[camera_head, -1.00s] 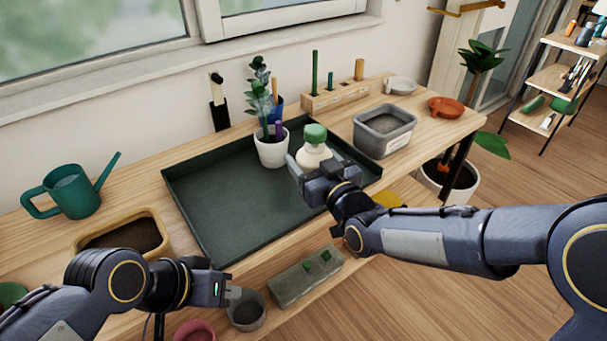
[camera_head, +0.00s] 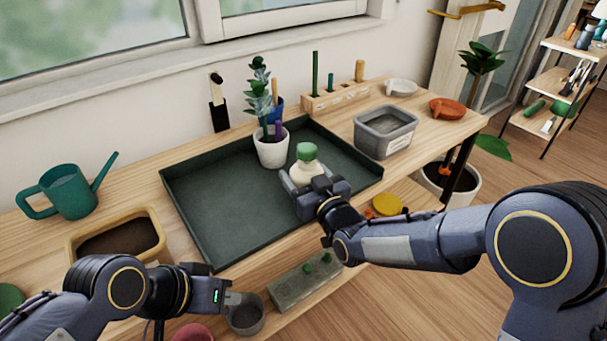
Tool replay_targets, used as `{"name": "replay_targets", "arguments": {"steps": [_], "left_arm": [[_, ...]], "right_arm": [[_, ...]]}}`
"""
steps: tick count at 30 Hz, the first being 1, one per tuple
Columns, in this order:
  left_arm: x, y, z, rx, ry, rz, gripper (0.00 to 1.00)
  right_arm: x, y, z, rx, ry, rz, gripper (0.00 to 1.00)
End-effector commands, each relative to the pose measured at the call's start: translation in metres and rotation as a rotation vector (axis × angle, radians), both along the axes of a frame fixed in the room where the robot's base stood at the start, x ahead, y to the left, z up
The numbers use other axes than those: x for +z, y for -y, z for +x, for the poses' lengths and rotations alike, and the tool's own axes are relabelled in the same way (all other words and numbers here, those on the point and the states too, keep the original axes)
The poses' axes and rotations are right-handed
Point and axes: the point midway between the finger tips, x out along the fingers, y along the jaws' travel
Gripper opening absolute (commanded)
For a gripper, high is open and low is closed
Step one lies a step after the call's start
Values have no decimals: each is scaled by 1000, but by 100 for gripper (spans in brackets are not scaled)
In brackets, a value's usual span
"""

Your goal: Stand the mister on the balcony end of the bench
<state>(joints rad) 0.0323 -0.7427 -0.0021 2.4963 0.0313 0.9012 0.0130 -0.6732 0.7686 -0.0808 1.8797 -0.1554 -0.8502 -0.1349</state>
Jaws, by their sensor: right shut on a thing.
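The mister (camera_head: 306,166) is a white rounded bottle with a green cap. My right gripper (camera_head: 306,178) is shut on it from the front, and the bottle is upright. It is seen against the right part of the dark green tray (camera_head: 215,250); I cannot tell whether its base touches the tray, because the gripper hides it. The wooden bench (camera_head: 458,128) runs along the wall, with its right end towards the glazed door. My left gripper (camera_head: 235,298) is empty in front of the bench's front edge; its jaw gap is not clear.
A potted plant (camera_head: 272,147) stands in the tray. A tool block (camera_head: 338,98) stands behind.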

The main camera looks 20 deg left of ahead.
Motion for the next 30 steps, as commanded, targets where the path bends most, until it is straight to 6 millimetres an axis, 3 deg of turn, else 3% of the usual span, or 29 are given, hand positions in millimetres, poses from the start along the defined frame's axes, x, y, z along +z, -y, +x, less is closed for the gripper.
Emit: {"name": "replay_targets", "arguments": {"steps": [2, 3, 7, 15, 20, 30], "left_arm": [[-4, 0, 0, 0, 0, 0, 0], [-2, 0, 0, 0, 0, 0, 0], [-2, 0, 0, 0, 0, 0, 0], [-1, 0, 0, 0, 0, 0, 0], [15, 0, 0, 0, 0, 0, 0], [4, 0, 0, 0, 0, 0, 0]], "right_arm": [[-2, 0, 0, 0, 3, 3, 29], [-1, 0, 0, 0, 0, 0, 69], [-1, 0, 0, 0, 0, 0, 86], [-1, 0, 0, 0, 0, 0, 86], [3, 0, 0, 1, -3, -3, 86], [-3, 35, -48, -2, -1, 0, 86]]}}
